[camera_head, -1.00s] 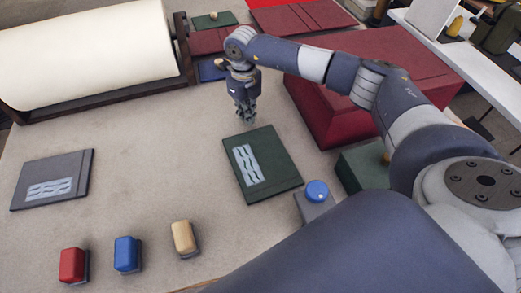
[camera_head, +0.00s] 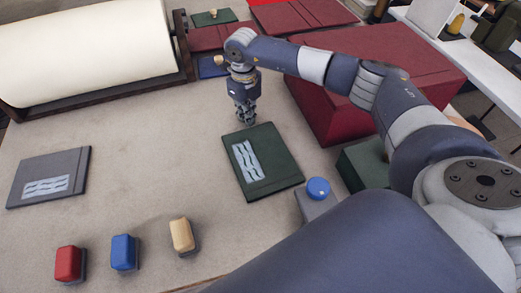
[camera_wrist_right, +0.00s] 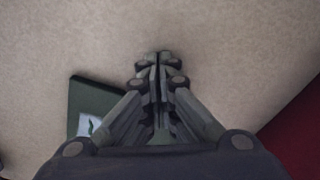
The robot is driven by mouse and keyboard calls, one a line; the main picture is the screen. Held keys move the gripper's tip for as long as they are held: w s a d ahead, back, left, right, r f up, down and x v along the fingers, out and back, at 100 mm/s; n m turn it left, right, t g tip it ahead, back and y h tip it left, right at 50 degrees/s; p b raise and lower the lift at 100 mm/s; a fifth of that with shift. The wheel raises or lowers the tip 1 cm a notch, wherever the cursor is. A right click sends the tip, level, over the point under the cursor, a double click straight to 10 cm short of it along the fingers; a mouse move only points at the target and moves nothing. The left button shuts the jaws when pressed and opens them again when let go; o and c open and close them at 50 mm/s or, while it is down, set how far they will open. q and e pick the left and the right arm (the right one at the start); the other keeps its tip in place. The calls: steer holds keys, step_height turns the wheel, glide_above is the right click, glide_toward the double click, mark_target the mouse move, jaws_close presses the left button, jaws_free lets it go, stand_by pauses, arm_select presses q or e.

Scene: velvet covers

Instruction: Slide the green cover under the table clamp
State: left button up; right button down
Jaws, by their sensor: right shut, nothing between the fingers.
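The green cover (camera_head: 277,165), a dark green panel with a pale wavy-striped patch, lies flat on the beige table, right of the middle. It also shows partly in the right wrist view (camera_wrist_right: 88,96), left of my fingers and partly hidden by them. My right gripper (camera_head: 246,121) points down at the cover's far edge, its fingers together and empty. The shut fingertips show in the wrist view (camera_wrist_right: 160,58). I cannot tell whether they touch the cover or table. I cannot clearly pick out a table clamp. My left gripper is not in view.
A grey block with a blue knob (camera_head: 318,187) stands near the cover's near right corner, beside a dark green block (camera_head: 364,165). A big red box (camera_head: 345,110) stands right. A grey cover (camera_head: 50,175) lies left. Red (camera_head: 70,262), blue (camera_head: 124,252) and cream (camera_head: 182,235) blocks stand in front.

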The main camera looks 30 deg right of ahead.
steer(key=shift+r, duration=0.15)
stand_by(0.3)
steer(key=shift+s, duration=0.15)
